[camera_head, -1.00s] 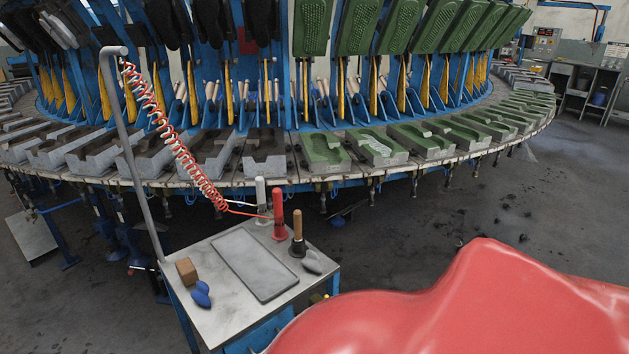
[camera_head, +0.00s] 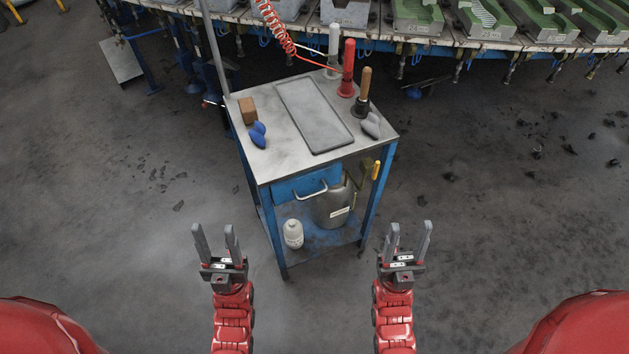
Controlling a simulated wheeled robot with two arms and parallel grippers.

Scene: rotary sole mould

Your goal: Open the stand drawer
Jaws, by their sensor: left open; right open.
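The stand (camera_head: 232,120) has a grey metal top on a blue frame. Its blue drawer (camera_head: 290,187) sits under the front edge of the top and looks closed. A pale bar handle (camera_head: 311,192) is on the drawer front. My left gripper (camera_head: 216,243) is open and empty, in front of and to the left of the drawer, apart from it. My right gripper (camera_head: 408,241) is open and empty, in front of and to the right of the stand. Neither gripper touches the stand.
On the top are a grey tray (camera_head: 313,115), a brown block (camera_head: 247,111), blue pieces (camera_head: 258,134), grey pieces (camera_head: 371,125) and handled tools. A metal can (camera_head: 333,208) and white bottle (camera_head: 293,234) stand on the lower shelf. The mould carousel (camera_head: 420,42) is behind.

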